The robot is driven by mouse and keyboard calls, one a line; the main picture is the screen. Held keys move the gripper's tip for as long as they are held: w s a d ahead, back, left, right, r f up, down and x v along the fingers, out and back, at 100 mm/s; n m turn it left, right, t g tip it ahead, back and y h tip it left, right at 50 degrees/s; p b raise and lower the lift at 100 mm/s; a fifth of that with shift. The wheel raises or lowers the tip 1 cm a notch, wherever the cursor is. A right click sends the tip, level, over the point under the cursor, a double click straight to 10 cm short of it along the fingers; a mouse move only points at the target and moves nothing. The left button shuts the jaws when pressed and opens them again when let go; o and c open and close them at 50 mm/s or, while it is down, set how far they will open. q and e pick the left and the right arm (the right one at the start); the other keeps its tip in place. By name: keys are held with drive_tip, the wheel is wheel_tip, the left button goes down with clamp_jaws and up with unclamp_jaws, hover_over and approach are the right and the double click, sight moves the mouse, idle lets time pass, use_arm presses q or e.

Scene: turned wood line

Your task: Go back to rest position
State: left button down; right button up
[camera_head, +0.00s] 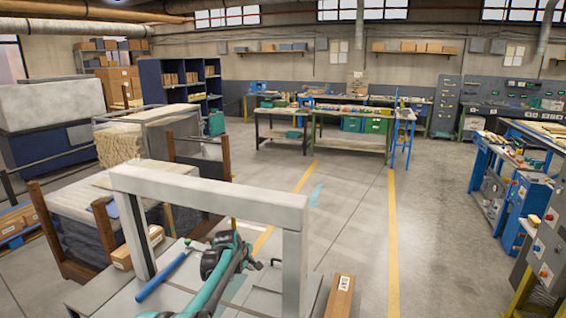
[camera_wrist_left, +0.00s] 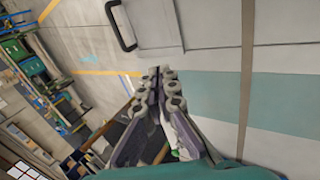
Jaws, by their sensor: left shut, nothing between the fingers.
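My left gripper (camera_head: 254,265) is at the end of the teal arm, over the light grey worktop (camera_head: 190,298) and under the grey frame (camera_head: 210,194). In the left wrist view, its two grey fingers (camera_wrist_left: 159,75) meet at the tips with nothing between them. A grey panel with a black handle (camera_wrist_left: 122,27) lies beyond the fingertips in that view. My right gripper does not show in either view.
A blue bar (camera_head: 164,275) lies on the worktop beside the arm. Cardboard boxes stand at the left (camera_head: 138,247) and right (camera_head: 340,297) of the frame. Workbenches (camera_head: 350,140) stand at the back. Floor with yellow lines (camera_head: 392,230) is open to the right.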

use_arm(q)
drive_tip(key=s+a+r+m, duration=0.1)
drive_tip(key=s+r+m, duration=0.1)
drive_tip(key=s+r, duration=0.35)
drive_tip(key=s+a+r+m+y, duration=0.1)
drive_tip(key=s+r+m, duration=0.15)
drive_tip(key=s, duration=0.65)
drive_tip(key=s+a+r+m, duration=0.2)
drive_tip(key=s+r, duration=0.3)
drive_tip(key=s, duration=0.3)
drive_tip(key=s+a+f+m, duration=0.1)
drive_tip(key=s+f+m, duration=0.2)
drive_tip(key=s, duration=1)
drive_tip(key=s+a+f+m+y+b, duration=0.1)
drive_tip(key=s+f+m, duration=0.2)
drive_tip(key=s, duration=1)
drive_tip(key=shift+s+a+f+m+t+b, duration=0.15)
drive_tip(key=shift+a+f+m+t+b, duration=0.2)
drive_tip(key=shift+f, duration=0.35)
